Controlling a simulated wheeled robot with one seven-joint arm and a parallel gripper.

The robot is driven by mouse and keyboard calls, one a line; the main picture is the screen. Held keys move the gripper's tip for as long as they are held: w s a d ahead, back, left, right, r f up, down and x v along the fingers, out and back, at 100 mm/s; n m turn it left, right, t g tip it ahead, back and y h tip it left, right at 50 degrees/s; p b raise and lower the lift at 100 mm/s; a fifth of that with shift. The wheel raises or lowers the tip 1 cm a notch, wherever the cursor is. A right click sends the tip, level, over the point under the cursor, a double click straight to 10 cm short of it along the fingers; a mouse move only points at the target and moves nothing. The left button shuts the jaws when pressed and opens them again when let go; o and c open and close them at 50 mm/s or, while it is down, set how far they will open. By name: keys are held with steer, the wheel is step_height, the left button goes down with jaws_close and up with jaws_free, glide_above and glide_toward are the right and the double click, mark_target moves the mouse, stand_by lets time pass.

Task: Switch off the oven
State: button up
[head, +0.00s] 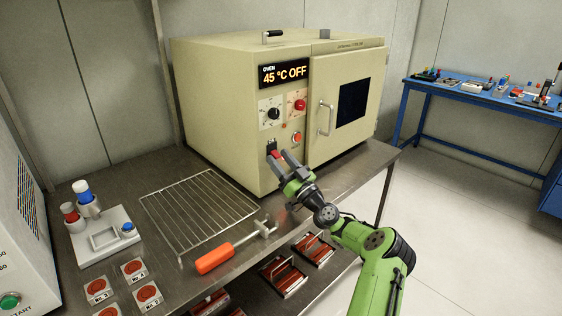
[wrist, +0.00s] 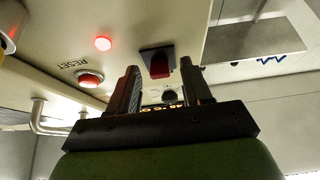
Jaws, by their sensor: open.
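The cream oven (head: 222,107) stands on a steel bench. Its display (head: 284,74) reads "45 °C OFF". A black switch plate (head: 271,145) with a red rocker (head: 276,154) sits low on the oven's front panel. In the wrist view the red rocker (wrist: 160,67) shows in its black housing, between and just beyond the fingertips. My gripper (head: 279,156) is open and empty, with its fingers pointing at the switch; its fingers also show in the wrist view (wrist: 164,72). I cannot tell whether a finger touches the switch.
A door handle (head: 325,118) sticks out on the right. A wire rack (head: 200,208) and an orange-handled tool (head: 215,258) lie on the bench in front.

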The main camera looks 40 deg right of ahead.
step_height(320, 180, up, 10)
steer(key=p, duration=0.3)
steer(key=shift+f, duration=0.1)
stand_by(0.4)
